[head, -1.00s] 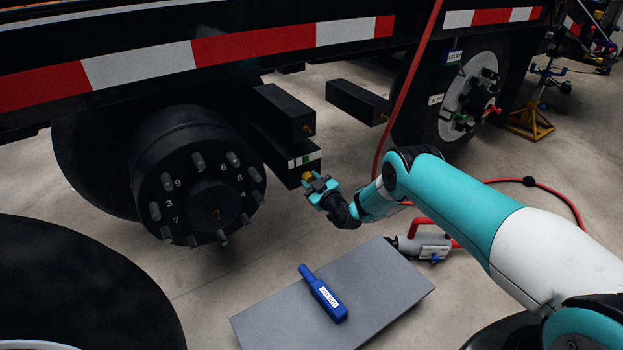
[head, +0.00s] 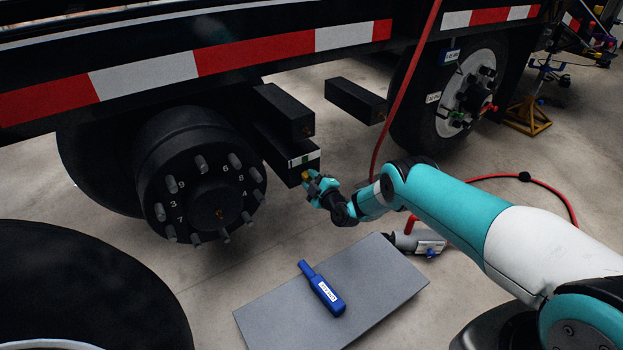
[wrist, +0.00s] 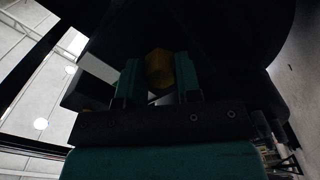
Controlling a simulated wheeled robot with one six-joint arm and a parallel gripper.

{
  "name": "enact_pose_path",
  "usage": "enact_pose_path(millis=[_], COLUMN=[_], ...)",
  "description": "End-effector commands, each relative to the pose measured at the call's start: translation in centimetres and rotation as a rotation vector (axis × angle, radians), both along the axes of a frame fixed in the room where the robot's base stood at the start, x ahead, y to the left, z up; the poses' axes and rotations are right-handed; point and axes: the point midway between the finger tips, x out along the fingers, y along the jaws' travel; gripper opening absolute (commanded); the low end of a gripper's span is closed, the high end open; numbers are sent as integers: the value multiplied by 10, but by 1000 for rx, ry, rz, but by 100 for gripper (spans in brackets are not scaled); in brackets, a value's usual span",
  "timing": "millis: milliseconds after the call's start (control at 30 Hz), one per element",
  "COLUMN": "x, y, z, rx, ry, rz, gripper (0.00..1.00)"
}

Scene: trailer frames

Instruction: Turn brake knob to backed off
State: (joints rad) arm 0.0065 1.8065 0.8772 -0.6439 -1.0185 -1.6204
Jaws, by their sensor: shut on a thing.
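The brake knob (head: 306,175) is a small yellow knob at the front end of a black box (head: 290,158) under the trailer, beside the wheel hub. In the wrist view the knob (wrist: 158,70) shows as a dark yellow faceted piece between the two teal fingers. My gripper (head: 311,180) is at the knob, shut on it, and its fingers hide part of it in the head view. The box face carries a white and green label strip (head: 304,160). I cannot read the knob's setting.
The numbered wheel hub (head: 213,195) with studs is left of the knob. A grey board (head: 375,300) with a blue tool (head: 322,291) lies below. A grey air tool (head: 418,242) is on the floor. A red hose (head: 405,85) hangs behind my arm.

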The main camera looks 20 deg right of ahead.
Motion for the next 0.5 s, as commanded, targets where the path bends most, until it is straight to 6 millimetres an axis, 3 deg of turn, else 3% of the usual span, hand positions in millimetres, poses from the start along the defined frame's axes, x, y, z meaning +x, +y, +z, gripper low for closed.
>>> enact_pose_path(millis=[433, 467, 500], x=[-1, -1, -1], y=[0, 0, 0], z=[-2, -2, -2], rx=[-13, -13, -13], ry=[0, 0, 0], rz=[-1, -1, 0], gripper=[8, 34, 43])
